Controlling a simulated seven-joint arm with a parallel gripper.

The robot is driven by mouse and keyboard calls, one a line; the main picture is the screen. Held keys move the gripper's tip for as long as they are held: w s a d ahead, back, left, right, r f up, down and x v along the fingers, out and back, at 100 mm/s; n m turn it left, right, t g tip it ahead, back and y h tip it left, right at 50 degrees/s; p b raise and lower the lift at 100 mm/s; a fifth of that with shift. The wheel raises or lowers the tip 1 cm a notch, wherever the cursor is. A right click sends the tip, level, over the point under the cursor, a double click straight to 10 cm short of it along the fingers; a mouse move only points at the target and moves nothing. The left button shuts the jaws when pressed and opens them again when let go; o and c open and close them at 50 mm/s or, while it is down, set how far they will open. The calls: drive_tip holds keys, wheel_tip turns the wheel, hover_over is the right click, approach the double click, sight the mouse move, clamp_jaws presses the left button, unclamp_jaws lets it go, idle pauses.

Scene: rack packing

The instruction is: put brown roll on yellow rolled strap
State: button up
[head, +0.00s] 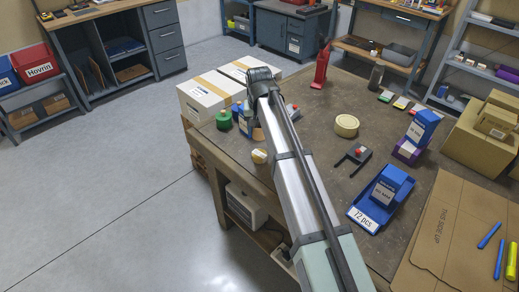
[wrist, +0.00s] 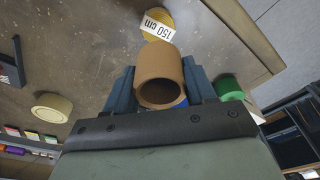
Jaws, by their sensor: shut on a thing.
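The brown roll (wrist: 158,62) is between the two blue-grey fingers of my gripper (wrist: 158,80), its open end toward the wrist camera. My gripper is shut on it. In the head view the brown roll (head: 258,134) shows only in part beside my arm. The yellow rolled strap (wrist: 155,15), with a white "150 cm" label, lies on the table just past the brown roll in the wrist view. It also shows in the head view (head: 259,156), partly behind my arm. The brown roll and the strap look apart; the height between them is hard to tell.
A green roll (wrist: 229,87) stands near the table edge, close to my gripper. White boxes (head: 208,97) stand behind.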

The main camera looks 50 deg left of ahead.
sight(259, 127)
drive_tip(key=shift+f, duration=4.35)
drive_tip(key=o, duration=1)
drive_tip(key=shift+f, duration=0.1)
drive_tip(key=r, duration=0.4)
drive_tip(key=s+d+r, duration=0.1)
drive_tip(key=r, duration=0.7)
drive_tip(key=shift+s+d+r, duration=0.1)
drive_tip(key=shift+s+d, duration=0.05)
